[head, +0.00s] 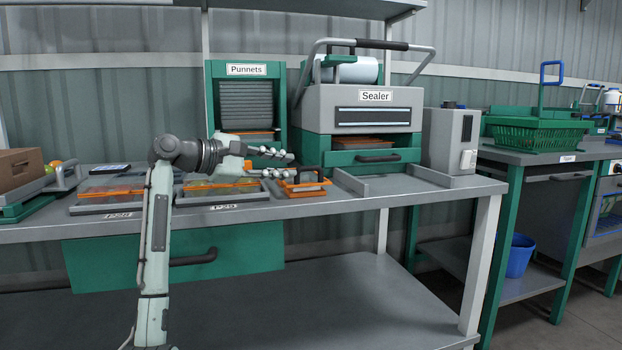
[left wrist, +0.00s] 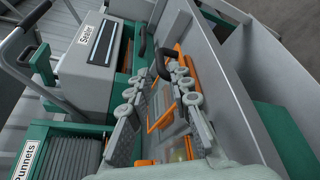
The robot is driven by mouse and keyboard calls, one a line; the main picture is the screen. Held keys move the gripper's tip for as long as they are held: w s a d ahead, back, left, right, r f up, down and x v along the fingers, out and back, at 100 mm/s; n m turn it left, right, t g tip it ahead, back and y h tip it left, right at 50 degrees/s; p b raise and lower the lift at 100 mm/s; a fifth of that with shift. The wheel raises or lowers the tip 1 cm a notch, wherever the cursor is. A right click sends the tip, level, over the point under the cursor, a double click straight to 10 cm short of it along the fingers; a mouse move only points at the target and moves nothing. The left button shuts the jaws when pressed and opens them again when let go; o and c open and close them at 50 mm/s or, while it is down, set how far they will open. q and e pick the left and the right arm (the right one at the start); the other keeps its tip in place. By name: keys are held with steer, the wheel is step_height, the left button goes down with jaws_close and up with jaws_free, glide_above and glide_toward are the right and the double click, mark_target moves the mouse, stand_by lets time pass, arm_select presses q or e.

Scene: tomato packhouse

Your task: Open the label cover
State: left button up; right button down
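No part is plainly marked as a label cover. A grey upright box (head: 450,140) with a dark panel and a white piece on its front stands right of the sealer; I cannot tell whether it bears the cover. My left gripper (head: 292,165) is open over the front of the bench, its fingers pointing right. Its spread fingers (left wrist: 157,76) also show in the left wrist view, with nothing held between them. My right gripper is not in view.
The green and grey sealer (head: 372,110) with a raised bar handle stands behind the gripper. Left of it is the punnet dispenser (head: 246,100). Orange-edged trays (head: 112,208) lie along the bench (head: 400,199). A green basket (head: 537,133) stands on the right table.

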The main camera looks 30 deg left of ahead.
mark_target(304, 168)
arm_select(q)
steer(key=x, duration=0.7)
steer(key=shift+w+d+b, duration=0.1)
steer(key=shift+w+b, duration=0.2)
steer(key=shift+w, duration=0.1)
steer(key=shift+c, duration=0.3)
steer(key=shift+f, duration=0.1)
jaws_close()
